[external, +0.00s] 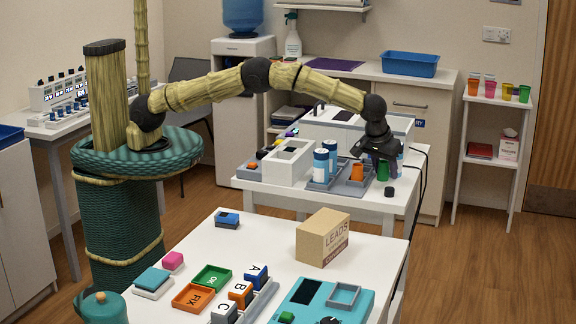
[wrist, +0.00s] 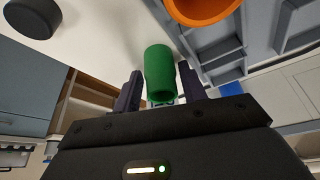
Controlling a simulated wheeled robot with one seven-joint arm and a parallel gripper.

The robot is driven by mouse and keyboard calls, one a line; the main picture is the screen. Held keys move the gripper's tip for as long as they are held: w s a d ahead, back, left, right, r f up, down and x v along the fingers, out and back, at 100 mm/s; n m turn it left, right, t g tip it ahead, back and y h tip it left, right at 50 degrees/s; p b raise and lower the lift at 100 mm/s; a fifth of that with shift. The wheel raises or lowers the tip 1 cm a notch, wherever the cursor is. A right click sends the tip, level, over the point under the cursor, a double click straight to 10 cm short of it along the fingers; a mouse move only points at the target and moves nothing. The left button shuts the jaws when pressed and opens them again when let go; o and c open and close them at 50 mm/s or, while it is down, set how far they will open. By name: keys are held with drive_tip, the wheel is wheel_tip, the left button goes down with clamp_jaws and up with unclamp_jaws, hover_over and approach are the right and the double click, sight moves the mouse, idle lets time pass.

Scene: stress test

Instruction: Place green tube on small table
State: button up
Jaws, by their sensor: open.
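The green tube (external: 383,171) stands at the right side of the white middle table (external: 290,193), next to the grey rack. In the wrist view the green tube (wrist: 160,70) appears between the two dark fingers of my gripper (wrist: 161,84), with small gaps visible at its sides. My gripper (external: 380,152) is open and points down at the tube in the external view. Which piece of furniture is the small table, I cannot tell; a white front table (external: 240,246) and a narrow white stand (external: 490,131) are in view.
An orange cup (external: 357,172) and blue-white bottles (external: 321,165) stand in the grey rack (external: 341,187) left of the tube. A black round cap (external: 389,192) lies in front of it. A cardboard box (external: 322,238) stands on the front table. Coloured cups (external: 490,88) fill the stand's top.

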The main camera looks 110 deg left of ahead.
drive_tip(key=v, duration=1.2)
drive_tip(key=shift+r, duration=0.15)
drive_tip(key=shift+s, duration=0.15)
